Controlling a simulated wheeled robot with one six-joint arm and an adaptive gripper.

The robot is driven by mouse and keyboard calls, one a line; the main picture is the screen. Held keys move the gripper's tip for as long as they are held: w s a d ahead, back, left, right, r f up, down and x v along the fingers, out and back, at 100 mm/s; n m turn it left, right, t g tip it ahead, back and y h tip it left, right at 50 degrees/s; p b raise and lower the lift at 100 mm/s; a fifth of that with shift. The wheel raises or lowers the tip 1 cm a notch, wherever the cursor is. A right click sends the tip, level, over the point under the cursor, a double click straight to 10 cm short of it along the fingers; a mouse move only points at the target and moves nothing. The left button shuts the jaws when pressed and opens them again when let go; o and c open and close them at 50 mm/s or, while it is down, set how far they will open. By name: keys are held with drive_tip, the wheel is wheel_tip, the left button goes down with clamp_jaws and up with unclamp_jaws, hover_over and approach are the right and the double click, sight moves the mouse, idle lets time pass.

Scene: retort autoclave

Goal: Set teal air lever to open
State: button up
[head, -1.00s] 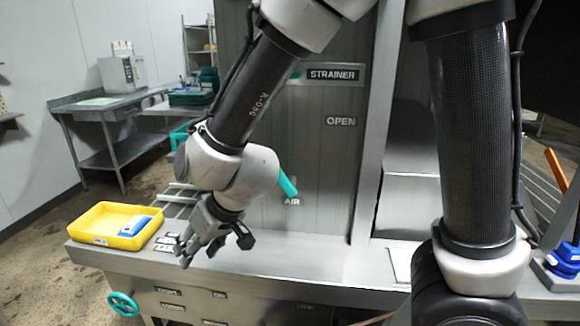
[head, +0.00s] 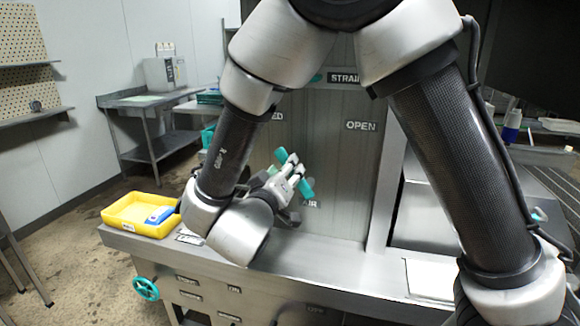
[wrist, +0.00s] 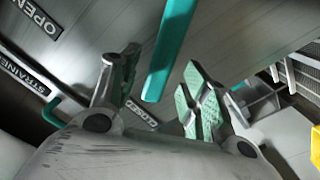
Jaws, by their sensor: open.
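The teal air lever (head: 307,188) is on the grey upright panel, just above the AIR label (head: 311,204). It slants from upper left to lower right, and my gripper's fingers partly hide it. The OPEN label (head: 360,126) is up and to its right; a label ending in "ED" (head: 277,116) is up and to its left. My gripper (head: 290,170) is at the lever with its fingers spread. In the wrist view the lever (wrist: 172,45) reaches down into the gap between the fingers of my open gripper (wrist: 160,85). Contact cannot be told.
A yellow tray (head: 118,221) holding a blue and white item (head: 160,215) stands at the left end of the steel counter (head: 330,262). A teal handwheel (head: 146,289) sticks out below it. The STRAINER label (head: 344,78) is higher on the panel.

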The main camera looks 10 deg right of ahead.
sight(289, 175)
drive_tip(key=shift+x, duration=2)
clamp_jaws()
